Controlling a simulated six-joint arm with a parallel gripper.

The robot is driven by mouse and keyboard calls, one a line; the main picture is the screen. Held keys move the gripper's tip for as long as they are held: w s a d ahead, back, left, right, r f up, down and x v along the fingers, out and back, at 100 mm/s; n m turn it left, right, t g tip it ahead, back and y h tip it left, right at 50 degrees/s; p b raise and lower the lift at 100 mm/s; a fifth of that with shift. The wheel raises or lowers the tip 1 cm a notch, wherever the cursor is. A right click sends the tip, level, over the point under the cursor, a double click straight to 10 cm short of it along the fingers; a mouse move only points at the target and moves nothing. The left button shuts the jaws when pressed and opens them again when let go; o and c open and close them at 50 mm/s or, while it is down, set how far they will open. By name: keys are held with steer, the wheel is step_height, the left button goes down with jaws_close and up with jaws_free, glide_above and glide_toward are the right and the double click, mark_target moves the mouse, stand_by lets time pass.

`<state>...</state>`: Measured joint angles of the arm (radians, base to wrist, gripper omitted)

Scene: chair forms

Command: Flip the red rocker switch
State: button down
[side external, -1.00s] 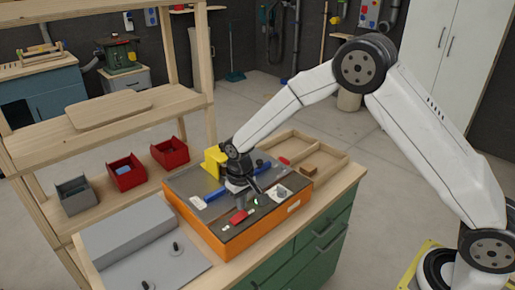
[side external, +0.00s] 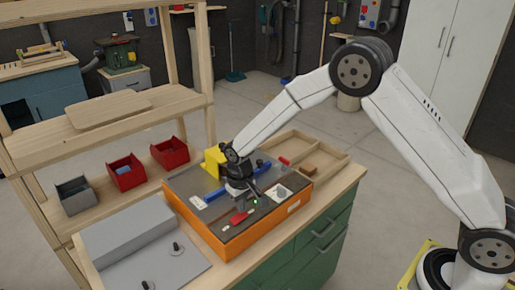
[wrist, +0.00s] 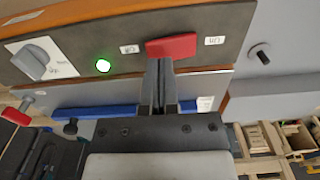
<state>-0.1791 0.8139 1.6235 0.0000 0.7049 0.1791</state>
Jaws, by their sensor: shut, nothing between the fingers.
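The red rocker switch (side external: 240,217) is set in the dark top panel of an orange-sided box (side external: 218,240) on the bench. It also shows in the wrist view (wrist: 171,46), between two small white labels. My gripper (side external: 241,206) is low over the panel, right at the switch. In the wrist view its fingertips (wrist: 159,64) are together and empty, at the switch's near edge. They overlap that edge in the picture, and I cannot tell whether they touch it. Which way the rocker is tipped is unclear.
A lit green lamp (wrist: 102,66) and a grey rotary knob (wrist: 32,60) sit beside the switch. A blue bar (wrist: 95,112) lies behind my fingers. A yellow block (side external: 214,160) stands at the panel's back. A grey box (side external: 128,228) is at left, a wooden tray (side external: 327,172) at right.

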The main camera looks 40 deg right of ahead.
steer(key=shift+f, duration=0.85)
stand_by(0.7)
steer(key=shift+r, duration=3.5)
steer(key=shift+s+r, duration=0.1)
steer(key=shift+s+d+r, duration=0.1)
steer(key=shift+s+d, duration=0.05)
steer(key=shift+d, duration=0.05)
steer(key=s+d+r+t, duration=0.1)
steer(key=s+d, duration=0.3)
steer(key=s, duration=0.6)
steer(key=s+d+r+t, duration=0.1)
steer(key=s+d+r, duration=0.2)
steer(key=s, duration=0.7)
steer(key=shift+d+t, duration=0.3)
steer(key=shift+d, duration=0.4)
